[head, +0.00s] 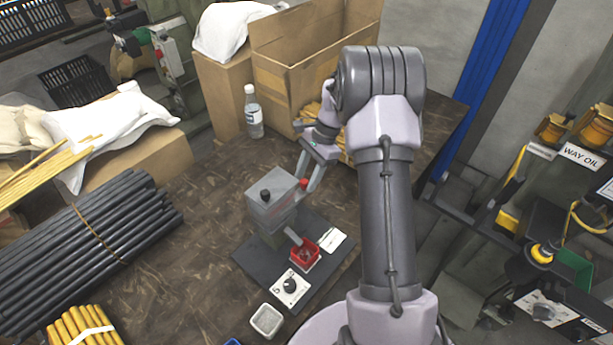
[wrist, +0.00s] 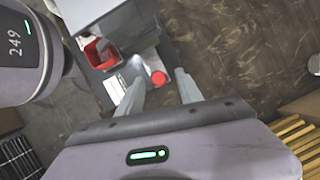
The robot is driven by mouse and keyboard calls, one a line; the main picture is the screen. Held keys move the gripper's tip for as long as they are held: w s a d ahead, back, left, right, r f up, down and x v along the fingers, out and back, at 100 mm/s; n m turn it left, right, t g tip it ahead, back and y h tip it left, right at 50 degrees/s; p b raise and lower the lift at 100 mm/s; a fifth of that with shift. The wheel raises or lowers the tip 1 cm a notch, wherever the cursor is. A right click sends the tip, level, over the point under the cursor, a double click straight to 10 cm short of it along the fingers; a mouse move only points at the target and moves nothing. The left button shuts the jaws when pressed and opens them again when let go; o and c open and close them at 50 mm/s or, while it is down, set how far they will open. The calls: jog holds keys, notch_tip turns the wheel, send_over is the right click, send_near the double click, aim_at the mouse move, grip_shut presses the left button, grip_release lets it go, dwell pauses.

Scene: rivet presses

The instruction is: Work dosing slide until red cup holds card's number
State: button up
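The dosing device (head: 270,208) is a grey box with a black knob on top, standing on a dark base plate (head: 255,262). A red knob (head: 303,183) sticks out at its upper right side. The red cup (head: 305,256) sits below its spout; the wrist view also shows the cup (wrist: 100,53), with contents too small to count. A white card (head: 333,240) lies beside the cup, its number unreadable. My gripper (wrist: 162,82) is open, its fingers on either side of the red knob (wrist: 158,77), with gaps visible; contact cannot be seen.
A small pale container (head: 267,320) stands in front. Black rods (head: 90,240) lie left. A bottle (head: 253,112) and an open cardboard box (head: 300,60) stand behind.

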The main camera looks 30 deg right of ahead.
jog(key=p+v, duration=0.7)
jog(key=v, duration=1)
jog(key=shift+r, duration=0.15)
